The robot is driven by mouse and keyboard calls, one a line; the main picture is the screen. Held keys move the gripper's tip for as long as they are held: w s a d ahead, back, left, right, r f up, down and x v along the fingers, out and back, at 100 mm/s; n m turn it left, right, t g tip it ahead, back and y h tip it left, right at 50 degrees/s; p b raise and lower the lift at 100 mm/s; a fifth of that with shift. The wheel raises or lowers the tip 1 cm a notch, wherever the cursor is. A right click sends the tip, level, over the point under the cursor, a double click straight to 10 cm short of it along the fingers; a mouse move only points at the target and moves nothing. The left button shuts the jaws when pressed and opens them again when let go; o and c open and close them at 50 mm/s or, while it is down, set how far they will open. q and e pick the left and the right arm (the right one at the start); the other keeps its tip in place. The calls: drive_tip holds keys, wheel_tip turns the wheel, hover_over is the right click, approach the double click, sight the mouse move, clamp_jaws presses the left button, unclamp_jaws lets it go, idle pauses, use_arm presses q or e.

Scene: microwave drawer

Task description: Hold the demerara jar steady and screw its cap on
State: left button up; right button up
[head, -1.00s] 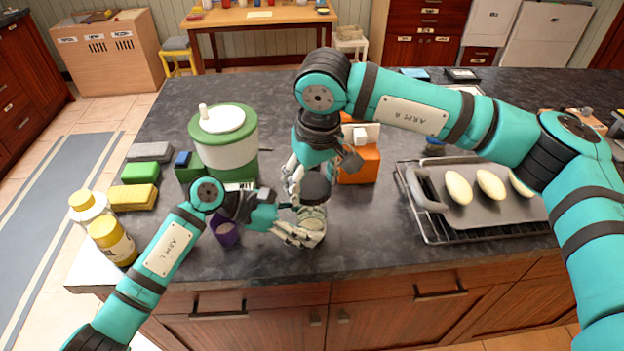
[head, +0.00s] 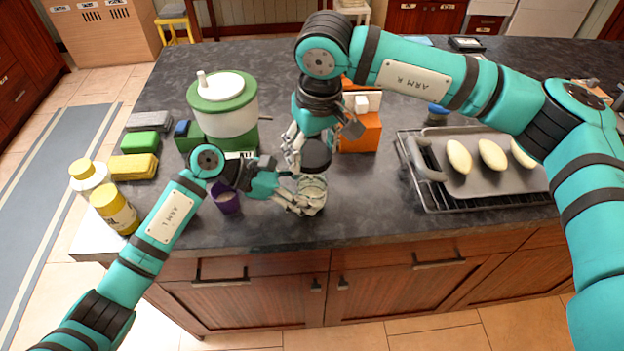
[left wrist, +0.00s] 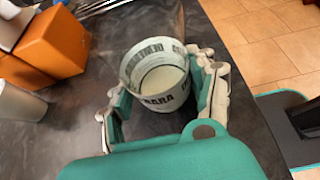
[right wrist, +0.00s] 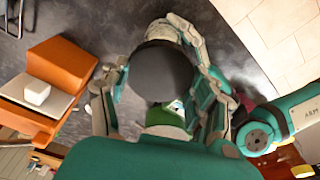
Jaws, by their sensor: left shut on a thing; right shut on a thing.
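The demerara jar (head: 313,192) stands near the counter's front edge, uncapped. In the left wrist view the jar (left wrist: 158,100) shows its open rim, pale contents and printed label, with a finger on each side. My left gripper (head: 299,197) is shut on the jar from the left. The dark round cap (head: 317,153) is held by my right gripper (head: 301,158) above the jar, apart from its rim. In the right wrist view the cap (right wrist: 160,72) sits between the fingers and hides much of what lies beyond. It is out of the left wrist view.
A purple cup (head: 227,201) stands just left of the jar. An orange box (head: 361,132) is behind the cap. A green and white container (head: 224,112) is at back left, a tray (head: 458,188) on a rack at right. Yellow-lidded jars (head: 113,206) stand at far left.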

sight(312, 187)
drive_tip(key=shift+f, duration=1.9)
idle(3.6)
use_arm(q)
drive_tip(key=o, duration=0.3)
drive_tip(key=c, duration=1.1)
clamp_jaws()
use_arm(e)
drive_tip(key=o, duration=0.8)
